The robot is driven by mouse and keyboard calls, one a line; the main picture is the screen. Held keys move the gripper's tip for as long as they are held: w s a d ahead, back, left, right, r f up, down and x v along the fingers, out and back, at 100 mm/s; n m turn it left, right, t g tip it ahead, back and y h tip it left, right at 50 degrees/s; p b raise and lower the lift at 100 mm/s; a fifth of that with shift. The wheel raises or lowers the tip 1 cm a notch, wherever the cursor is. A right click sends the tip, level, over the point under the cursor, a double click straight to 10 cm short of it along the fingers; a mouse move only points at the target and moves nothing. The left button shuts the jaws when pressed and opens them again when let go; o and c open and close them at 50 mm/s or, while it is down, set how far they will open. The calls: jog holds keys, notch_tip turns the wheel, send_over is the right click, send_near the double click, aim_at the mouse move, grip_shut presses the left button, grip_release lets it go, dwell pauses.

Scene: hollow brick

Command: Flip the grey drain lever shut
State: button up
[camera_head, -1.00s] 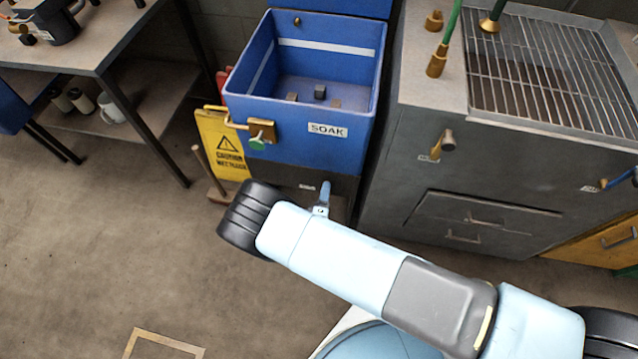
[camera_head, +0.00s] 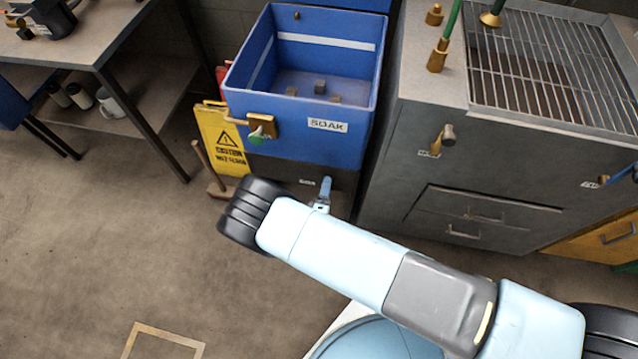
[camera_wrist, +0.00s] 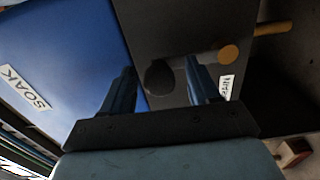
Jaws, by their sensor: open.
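The blue soak tank (camera_head: 300,146) stands on a dark base (camera_head: 268,175), which bears a small pale label (camera_head: 307,182), too small to read. My gripper (camera_head: 323,192) is in front of this base, mostly hidden behind my arm. In the wrist view my gripper's (camera_wrist: 158,82) fingers are apart and nothing is gripped. A dark round shape (camera_wrist: 158,77) shows between them, and a brass round shape (camera_wrist: 228,54) and a white label (camera_wrist: 226,88) lie to the right. I cannot clearly tell which of these is the grey drain lever; contact is not clear.
A grey-tipped brass handle (camera_head: 446,136) is on the cabinet (camera_head: 385,190) at right. A yellow caution sign (camera_head: 222,140) and a broom (camera_head: 210,170) stand left of the tank. The floor at left is open.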

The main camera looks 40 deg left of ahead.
jog(key=v, duration=1.3)
jog(key=shift+s+d, duration=0.2)
